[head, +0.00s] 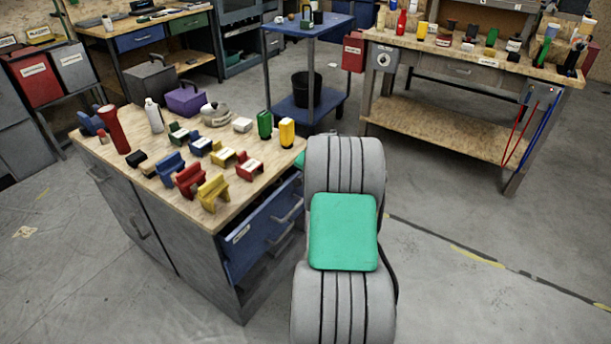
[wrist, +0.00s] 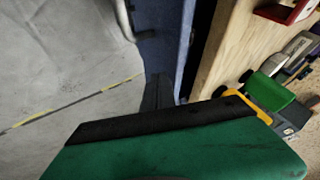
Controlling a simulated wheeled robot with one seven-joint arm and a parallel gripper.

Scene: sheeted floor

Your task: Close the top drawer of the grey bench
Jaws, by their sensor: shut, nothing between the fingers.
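The grey bench (head: 200,250) stands at the left in the head view, with a wooden top and blue drawers. Its top drawer (head: 262,215) has a blue front with a pale handle and appears to stand out from the bench; how far is hard to tell. In the wrist view the blue drawer front (wrist: 160,45) shows beyond my fingers, with a dark gap between it and the wooden top. My gripper (wrist: 158,92) is shut and empty, its dark fingertips close to the blue front; contact cannot be told. In the head view my arm hides the gripper and the drawer's right end.
The bench top (head: 245,205) carries several small coloured bins, a red torch (head: 113,130), bottles and a purple box (head: 185,100). A blue trolley (head: 308,28) and another workbench (head: 440,120) stand behind. The floor in front and to the right is clear.

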